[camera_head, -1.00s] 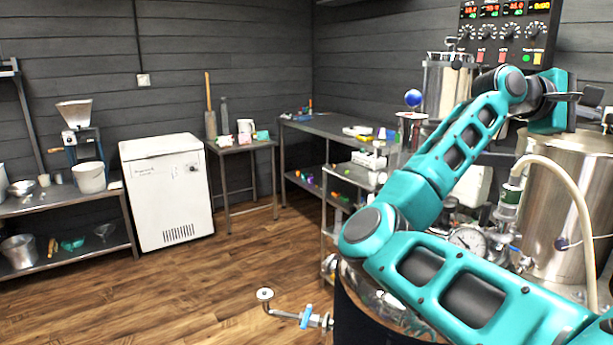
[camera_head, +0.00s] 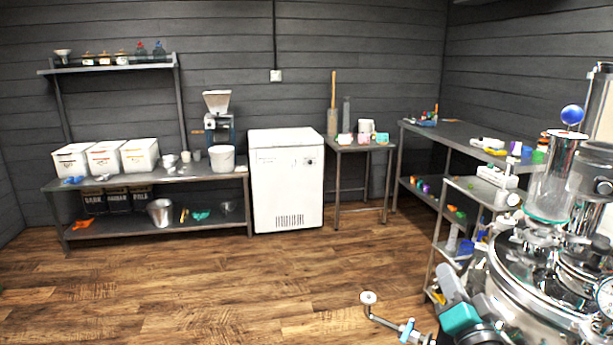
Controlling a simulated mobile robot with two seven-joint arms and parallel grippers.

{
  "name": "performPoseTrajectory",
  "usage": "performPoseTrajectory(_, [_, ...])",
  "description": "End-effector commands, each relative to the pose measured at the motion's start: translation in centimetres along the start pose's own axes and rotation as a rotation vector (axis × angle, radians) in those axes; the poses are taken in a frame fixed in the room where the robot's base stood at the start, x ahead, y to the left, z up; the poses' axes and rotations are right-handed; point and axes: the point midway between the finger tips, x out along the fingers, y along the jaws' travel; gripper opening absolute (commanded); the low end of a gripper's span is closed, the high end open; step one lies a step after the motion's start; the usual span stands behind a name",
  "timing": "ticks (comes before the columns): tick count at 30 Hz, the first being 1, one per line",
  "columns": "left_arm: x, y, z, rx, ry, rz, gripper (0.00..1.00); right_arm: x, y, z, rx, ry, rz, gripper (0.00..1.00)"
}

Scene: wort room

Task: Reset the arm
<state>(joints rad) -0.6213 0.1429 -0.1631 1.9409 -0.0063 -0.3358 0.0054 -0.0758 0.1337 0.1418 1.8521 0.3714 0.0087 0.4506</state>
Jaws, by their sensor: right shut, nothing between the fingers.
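My right gripper (camera_head: 450,284) shows at the bottom right, low beside the shiny steel vessel (camera_head: 505,285). Its grey end points up and left from a teal and dark wrist part. It is shut with nothing held. Most of my right arm is out of the picture. My left gripper is not in view.
A steel pipe with a blue valve (camera_head: 407,329) sticks out left of the vessel. A small shelved cart (camera_head: 450,215) and a steel table (camera_head: 465,132) stand behind. A white cabinet (camera_head: 285,180) and a long bench (camera_head: 110,184) line the back wall. The wooden floor (camera_head: 230,285) is clear.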

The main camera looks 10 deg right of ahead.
Motion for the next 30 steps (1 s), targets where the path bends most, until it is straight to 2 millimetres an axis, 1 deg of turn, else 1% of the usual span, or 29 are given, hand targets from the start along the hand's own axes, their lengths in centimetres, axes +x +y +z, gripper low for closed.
performPoseTrajectory(1, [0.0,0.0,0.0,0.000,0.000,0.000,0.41,-2.3,0.6,3.5,-0.081,-0.104,0.024,0.00])
performPoseTrajectory(2, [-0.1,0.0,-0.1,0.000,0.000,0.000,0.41,-3.6,0.9,5.3,-0.131,-0.164,0.033,0.00])
performPoseTrajectory(3, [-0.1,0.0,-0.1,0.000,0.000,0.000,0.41,-5.6,1.2,7.7,-0.197,-0.243,0.042,0.00])
performPoseTrajectory(5, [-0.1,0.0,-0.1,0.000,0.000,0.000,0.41,-8.7,1.7,11.1,-0.294,-0.360,0.050,0.00])
performPoseTrajectory(6, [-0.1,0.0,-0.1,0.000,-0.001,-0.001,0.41,-11.0,1.9,13.1,-0.355,-0.437,0.051,0.00])
performPoseTrajectory(8, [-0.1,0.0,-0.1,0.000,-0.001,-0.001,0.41,-14.3,2.2,15.7,-0.442,-0.546,0.045,0.00])
performPoseTrajectory(9, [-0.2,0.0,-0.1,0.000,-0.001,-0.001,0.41,-16.6,2.3,17.2,-0.493,-0.612,0.038,0.00])
performPoseTrajectory(10, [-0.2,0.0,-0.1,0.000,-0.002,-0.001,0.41,-18.1,2.4,18.2,-0.528,-0.659,0.033,0.00])
performPoseTrajectory(12, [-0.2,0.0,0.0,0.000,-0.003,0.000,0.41,-21.4,2.5,19.9,-0.598,-0.752,0.016,0.00])
performPoseTrajectory(15, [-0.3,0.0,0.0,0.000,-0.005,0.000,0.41,-24.8,2.5,21.5,-0.668,-0.844,-0.007,0.00])
performPoseTrajectory(18, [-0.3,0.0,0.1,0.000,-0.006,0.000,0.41,-26.5,2.4,22.2,-0.705,-0.893,-0.022,0.00])
performPoseTrajectory(19, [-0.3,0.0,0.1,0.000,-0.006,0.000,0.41,-26.8,2.4,22.3,-0.710,-0.899,-0.024,0.00])
performPoseTrajectory(30, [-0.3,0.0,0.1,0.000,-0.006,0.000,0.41,-26.9,2.4,22.3,-0.713,-0.903,-0.025,0.00])
